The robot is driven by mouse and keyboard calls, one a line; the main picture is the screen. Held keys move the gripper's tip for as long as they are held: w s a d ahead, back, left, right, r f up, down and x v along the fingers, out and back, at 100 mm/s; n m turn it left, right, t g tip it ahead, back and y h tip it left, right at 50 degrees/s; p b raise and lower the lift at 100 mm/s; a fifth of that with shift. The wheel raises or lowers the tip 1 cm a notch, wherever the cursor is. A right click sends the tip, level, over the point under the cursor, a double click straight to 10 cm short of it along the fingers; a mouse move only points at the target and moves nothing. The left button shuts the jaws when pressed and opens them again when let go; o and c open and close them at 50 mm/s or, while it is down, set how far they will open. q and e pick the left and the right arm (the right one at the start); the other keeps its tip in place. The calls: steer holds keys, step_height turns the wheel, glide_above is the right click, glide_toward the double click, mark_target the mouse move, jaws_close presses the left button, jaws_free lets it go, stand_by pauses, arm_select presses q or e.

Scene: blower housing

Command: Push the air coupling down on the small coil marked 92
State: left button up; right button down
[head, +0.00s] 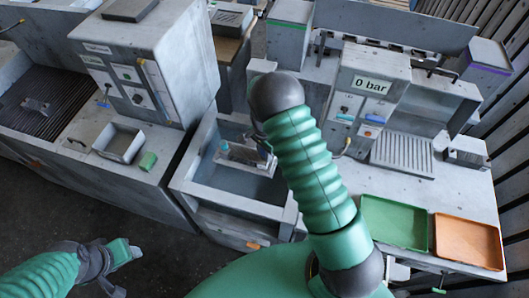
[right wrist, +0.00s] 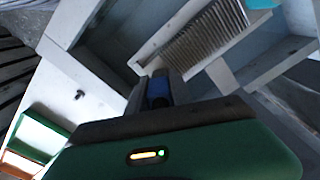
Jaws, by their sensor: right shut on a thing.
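The small coil, a finned block with a teal piece at one end, sits in the grey basin in the head view (head: 241,155). Its fins show in the right wrist view (right wrist: 205,42); no number is readable. My right gripper (head: 264,146) is at the coil's right end, partly hidden by my arm. In the right wrist view its jaws (right wrist: 160,86) are shut on a small blue part (right wrist: 158,92), which looks like the air coupling. I cannot tell whether it touches the coil. My left gripper (head: 124,262) is low at the left, away from the coil; its jaws are unclear.
The basin (head: 285,220) has raised walls around the coil. A panel reading 0 bar (head: 371,86) stands behind at the right. A green tray (head: 395,223) and an orange tray (head: 468,241) lie at the right. A washing-type bench with a cabinet (head: 130,75) stands left.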

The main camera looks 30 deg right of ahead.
steer(key=c, duration=1.1)
jaws_free()
steer(key=shift+o, duration=0.2)
steer(key=r+b, duration=0.1)
steer(key=r, duration=0.4)
steer(key=r+b, duration=0.1)
steer(key=r, duration=0.4)
steer(key=r+b, duration=0.1)
steer(key=r, duration=0.5)
steer(key=shift+a+b, duration=0.25)
steer(key=shift+b, duration=0.15)
steer(key=shift+r, duration=0.4)
steer(key=shift+d, duration=0.1)
